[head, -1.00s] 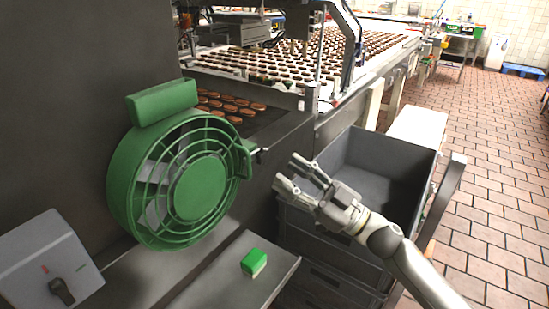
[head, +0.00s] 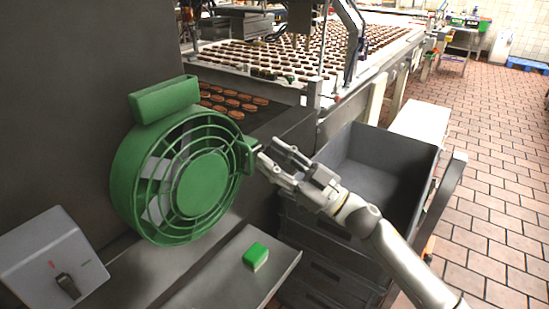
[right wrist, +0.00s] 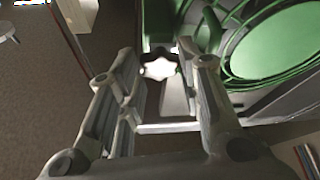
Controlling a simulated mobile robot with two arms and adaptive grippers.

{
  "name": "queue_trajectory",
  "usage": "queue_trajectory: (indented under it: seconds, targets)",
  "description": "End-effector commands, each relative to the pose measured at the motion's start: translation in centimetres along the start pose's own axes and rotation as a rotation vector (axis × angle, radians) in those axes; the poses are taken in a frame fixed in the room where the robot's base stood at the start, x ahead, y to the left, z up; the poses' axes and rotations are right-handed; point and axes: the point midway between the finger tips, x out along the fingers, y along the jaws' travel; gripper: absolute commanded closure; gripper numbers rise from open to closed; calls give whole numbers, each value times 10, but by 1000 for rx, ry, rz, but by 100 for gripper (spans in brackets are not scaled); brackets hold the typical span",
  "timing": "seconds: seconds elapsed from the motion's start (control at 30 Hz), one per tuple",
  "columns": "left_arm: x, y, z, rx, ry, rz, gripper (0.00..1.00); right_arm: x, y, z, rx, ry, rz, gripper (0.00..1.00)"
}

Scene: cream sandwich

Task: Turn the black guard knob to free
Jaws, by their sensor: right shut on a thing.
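The green round fan-like guard (head: 165,190) stands upright on the left, with a bracket (head: 248,157) on its right edge. My right gripper (head: 269,152) is at that bracket, coming from the right, with one finger on either side of the knob. In the right wrist view, the lobed guard knob (right wrist: 158,69) sits between the fingers of my right gripper (right wrist: 163,62) and looks pale in the glare. The gripper is shut on it. In the head view the knob is mostly hidden by the fingers. Its turned position cannot be told. My left gripper is not in view.
A grey box with a black rotary switch (head: 67,286) is at the lower left. Grey crates (head: 395,150) stand close under my right arm. A conveyor (head: 225,58) with biscuits runs behind.

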Motion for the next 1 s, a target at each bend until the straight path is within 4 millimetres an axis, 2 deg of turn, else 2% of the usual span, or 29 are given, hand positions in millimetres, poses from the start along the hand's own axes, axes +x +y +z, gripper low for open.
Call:
queue_trajectory:
  seconds: [0.27, 0.47, 1.0]
  targets:
    - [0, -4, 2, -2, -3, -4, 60, 0, 0, 0, -40, 0, -17, 91]
    - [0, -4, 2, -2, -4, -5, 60, 0, 2, 0, -144, -1, -60, 91]
    - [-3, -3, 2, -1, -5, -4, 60, 0, 5, -2, -606, -1, -251, 91]
